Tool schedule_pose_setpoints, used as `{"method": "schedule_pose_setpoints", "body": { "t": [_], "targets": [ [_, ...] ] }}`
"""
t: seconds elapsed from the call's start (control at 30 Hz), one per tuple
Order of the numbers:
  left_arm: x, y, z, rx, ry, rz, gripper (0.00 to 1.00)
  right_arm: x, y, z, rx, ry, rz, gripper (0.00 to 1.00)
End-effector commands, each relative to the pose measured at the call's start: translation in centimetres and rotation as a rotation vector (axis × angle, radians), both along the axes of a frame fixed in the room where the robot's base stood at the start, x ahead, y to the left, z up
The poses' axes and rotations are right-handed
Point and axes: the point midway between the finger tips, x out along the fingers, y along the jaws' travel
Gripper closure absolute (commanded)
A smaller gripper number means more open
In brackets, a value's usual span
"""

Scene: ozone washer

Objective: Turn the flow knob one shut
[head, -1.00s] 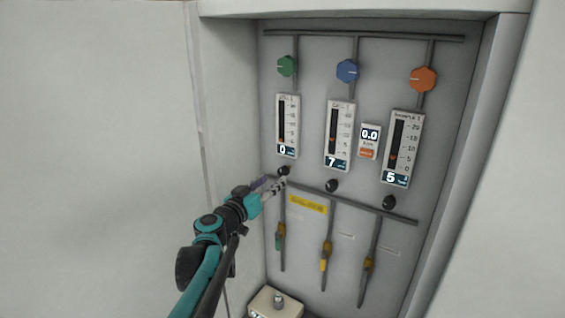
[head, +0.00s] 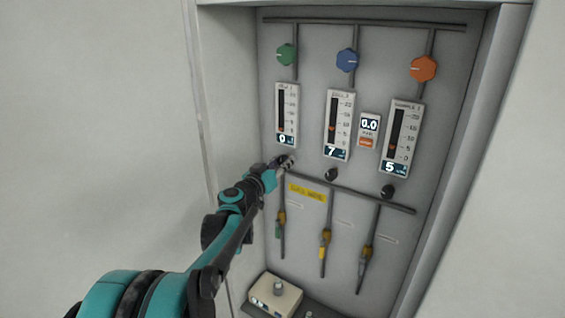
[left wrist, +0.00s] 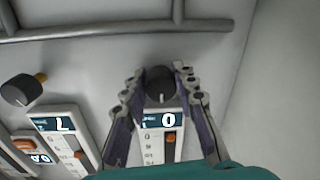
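Flow knob one is a small black round knob below the first flow meter (head: 286,115), whose display reads 0. The left wrist view, upside down, shows flow knob one (left wrist: 160,86) between the two fingers of my left gripper (left wrist: 159,72). The fingers stand apart on either side of it, with narrow gaps visible. In the head view my left gripper (head: 284,161) reaches the panel there and largely hides the knob. My right gripper is not in view.
The second flow meter (head: 338,125) reads 7 and the third (head: 401,138) reads 5. Black knobs sit below them (head: 331,174) (head: 388,191). Green, blue and orange knobs are above. A horizontal pipe (head: 350,194) runs just below; the cabinet side wall (head: 230,120) is close on the left.

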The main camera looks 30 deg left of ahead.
Motion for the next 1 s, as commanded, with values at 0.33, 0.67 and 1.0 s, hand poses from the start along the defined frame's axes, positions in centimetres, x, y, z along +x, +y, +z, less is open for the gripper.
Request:
{"method": "schedule_pose_setpoints", "body": {
  "t": [0.33, 0.67, 1.0],
  "targets": [
    [0.0, 0.1, 0.0, -0.026, 0.001, 0.002, 1.00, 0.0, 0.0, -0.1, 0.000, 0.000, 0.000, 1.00],
    [0.0, 0.0, 0.0, -0.217, 0.007, 0.001, 1.00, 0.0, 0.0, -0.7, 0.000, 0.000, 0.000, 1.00],
    [0.0, 0.0, 0.0, -0.535, 0.018, 0.001, 1.00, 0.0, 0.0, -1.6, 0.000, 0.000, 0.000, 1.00]
  ]
}}
